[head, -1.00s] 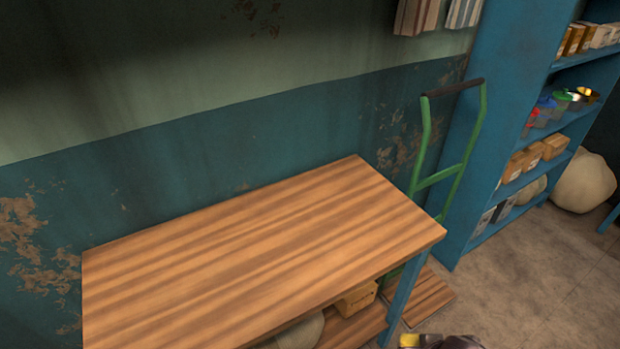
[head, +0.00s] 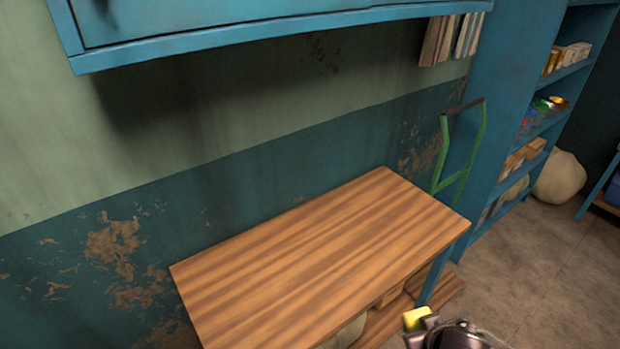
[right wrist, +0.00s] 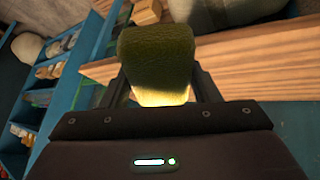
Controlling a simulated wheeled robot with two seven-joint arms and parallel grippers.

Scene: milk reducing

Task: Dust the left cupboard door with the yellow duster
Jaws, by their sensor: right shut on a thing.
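The yellow duster (head: 417,319) shows at the bottom of the head view, at the tip of my right gripper (head: 425,332). In the right wrist view the duster (right wrist: 156,62) sits between the two fingers of my right gripper (right wrist: 158,85), which is shut on it. Its near edge is bright yellow and the rest is in shadow. A blue wall cupboard (head: 270,28) shows along the top of the head view. Only its lower edge and a strip of its front are in view, so I cannot tell its doors apart. The duster is well below the cupboard and apart from it. My left gripper is not in view.
A wooden table (head: 320,262) stands against the wall below the cupboard, its top bare. A green hand truck (head: 466,150) leans behind its right end. A blue shelf unit (head: 515,120) with boxes and jars stands at the right. Open floor (head: 540,270) lies at the lower right.

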